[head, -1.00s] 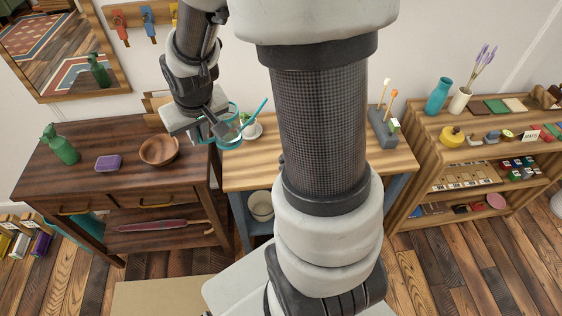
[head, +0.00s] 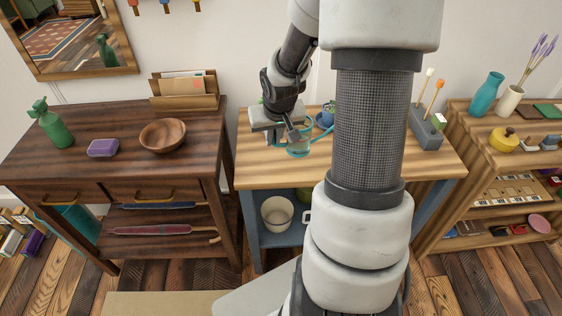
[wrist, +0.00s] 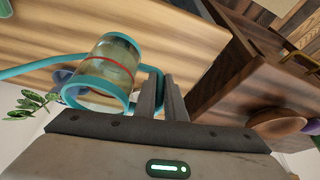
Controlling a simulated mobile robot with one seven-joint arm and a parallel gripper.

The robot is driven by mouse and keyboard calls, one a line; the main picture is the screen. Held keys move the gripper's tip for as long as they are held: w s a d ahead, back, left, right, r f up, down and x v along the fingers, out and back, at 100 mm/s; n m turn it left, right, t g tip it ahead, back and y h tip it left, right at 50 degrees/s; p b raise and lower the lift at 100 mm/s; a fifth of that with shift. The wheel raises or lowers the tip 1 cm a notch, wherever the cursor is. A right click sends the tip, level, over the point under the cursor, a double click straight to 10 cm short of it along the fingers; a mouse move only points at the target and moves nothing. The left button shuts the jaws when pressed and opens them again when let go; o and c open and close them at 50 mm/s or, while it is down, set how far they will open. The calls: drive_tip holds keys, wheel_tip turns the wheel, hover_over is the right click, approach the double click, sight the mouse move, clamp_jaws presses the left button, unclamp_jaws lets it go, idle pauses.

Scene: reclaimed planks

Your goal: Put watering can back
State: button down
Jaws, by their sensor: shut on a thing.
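The watering can (head: 298,149) has a clear body with teal rims, a teal spout and a teal handle. It is over the left part of the light wooden table (head: 262,176); I cannot tell whether its base touches the top. My gripper (head: 291,131) is shut on the can's handle. In the wrist view the can (wrist: 112,62) lies left of my gripper fingers (wrist: 163,92), with a red band around its body and its spout running left. The gripped part of the handle is mostly hidden between the fingers.
A leafy plant (wrist: 35,101) is near the can. A grey holder with brushes (head: 426,128) stands at the table's right. The light table's front is clear.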

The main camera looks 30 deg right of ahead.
drive_tip(key=shift+f+b, duration=1.1)
drive_tip(key=shift+f, duration=1.95)
drive_tip(key=shift+f, duration=0.1)
drive_tip(key=shift+f, duration=0.15)
drive_tip(key=c, duration=1.8)
unclamp_jaws()
drive_tip(key=shift+r, duration=0.2)
drive_tip(key=shift+r, duration=0.25)
drive_tip(key=p+v, duration=0.5)
drive_tip(key=v, duration=0.6)
drive_tip(key=shift+s+r+p, duration=0.2)
drive_tip(key=shift+r+p, duration=0.1)
drive_tip(key=shift+p, duration=0.05)
